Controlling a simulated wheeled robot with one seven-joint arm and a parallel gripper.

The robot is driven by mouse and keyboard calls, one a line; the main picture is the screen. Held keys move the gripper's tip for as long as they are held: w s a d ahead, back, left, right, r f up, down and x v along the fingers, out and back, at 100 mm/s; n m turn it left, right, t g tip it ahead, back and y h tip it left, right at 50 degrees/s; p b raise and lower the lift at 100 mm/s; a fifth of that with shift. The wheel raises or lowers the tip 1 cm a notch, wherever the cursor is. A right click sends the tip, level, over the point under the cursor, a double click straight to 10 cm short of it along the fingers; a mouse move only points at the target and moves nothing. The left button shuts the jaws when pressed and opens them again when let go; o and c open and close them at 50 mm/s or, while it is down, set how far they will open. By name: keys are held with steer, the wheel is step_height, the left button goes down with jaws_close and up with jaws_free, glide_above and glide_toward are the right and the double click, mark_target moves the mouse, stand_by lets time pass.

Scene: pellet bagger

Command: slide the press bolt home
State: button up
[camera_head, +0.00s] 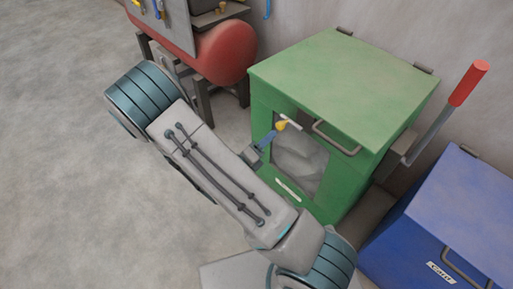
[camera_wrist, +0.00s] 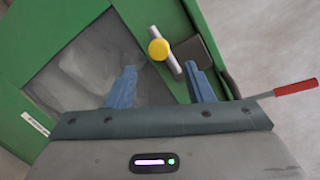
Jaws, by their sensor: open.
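The press bolt (camera_wrist: 172,63) is a short pale rod with a round yellow knob (camera_wrist: 158,48). It sits on the green press (camera_head: 345,85), by the corner of its window; the yellow knob shows in the head view too (camera_head: 282,125). A dark block (camera_wrist: 193,53) lies beside the rod in the wrist view. My gripper (camera_wrist: 160,70) is open, with its blue fingers apart and pointing at the press front. The knob appears between and beyond the fingertips; I see no clear contact. In the head view my gripper (camera_head: 267,140) partly covers the bolt area.
The press has a bar handle (camera_head: 336,138) on its front and a red-handled lever (camera_head: 468,83) on its right. A blue lidded box (camera_head: 455,215) stands at the right. A red tank (camera_head: 220,52) stands behind at left. The floor at left is clear.

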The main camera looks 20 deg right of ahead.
steer(key=shift+v, duration=2.25)
steer(key=shift+d, duration=0.1)
